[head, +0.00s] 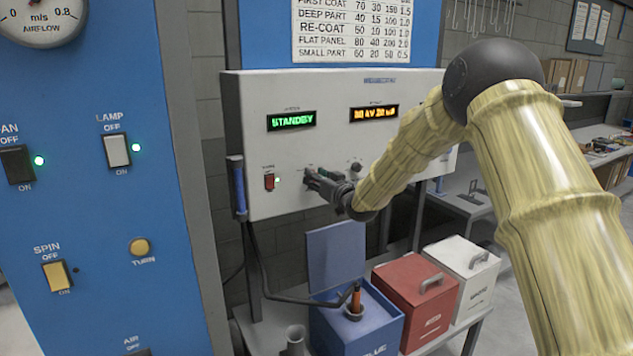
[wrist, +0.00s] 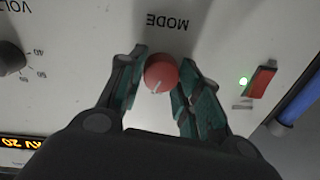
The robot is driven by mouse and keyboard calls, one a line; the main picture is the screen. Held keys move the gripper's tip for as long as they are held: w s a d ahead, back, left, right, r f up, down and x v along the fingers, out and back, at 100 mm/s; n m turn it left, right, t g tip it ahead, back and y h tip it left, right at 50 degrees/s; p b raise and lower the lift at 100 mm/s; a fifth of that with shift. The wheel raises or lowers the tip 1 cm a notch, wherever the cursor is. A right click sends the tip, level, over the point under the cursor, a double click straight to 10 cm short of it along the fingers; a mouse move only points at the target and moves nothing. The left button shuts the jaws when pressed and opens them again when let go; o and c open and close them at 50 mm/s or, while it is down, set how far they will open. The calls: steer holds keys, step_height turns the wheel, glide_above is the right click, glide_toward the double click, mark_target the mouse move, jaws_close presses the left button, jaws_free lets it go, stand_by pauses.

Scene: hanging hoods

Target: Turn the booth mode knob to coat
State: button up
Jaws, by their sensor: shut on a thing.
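The mode knob (wrist: 161,72) is round and red with a white pointer line. In the wrist view it sits under upside-down MODE lettering (wrist: 168,20), its line pointing down and slightly left. My gripper (wrist: 163,62) has its green-padded fingers shut on the knob, one on each side. In the head view my gripper (head: 318,181) reaches the white control panel (head: 330,93), where it hides most of the knob. The green display (head: 291,121) on the panel reads STANDBY. I see no position names around the knob.
A red rocker switch (head: 269,182) with a lit green lamp is left of my gripper; a dark voltage knob (head: 357,167) is right of it. Blue, red (head: 415,300) and white boxes stand below. A blue cabinet (head: 140,190) with switches fills the left.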

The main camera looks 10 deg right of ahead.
steer(key=shift+d+m+b, duration=0.15)
steer(key=shift+m+b, duration=1.7)
steer(key=shift+m, duration=2.25)
steer(key=o, duration=1)
steer(key=shift+o, duration=0.2)
steer(key=shift+f, duration=0.1)
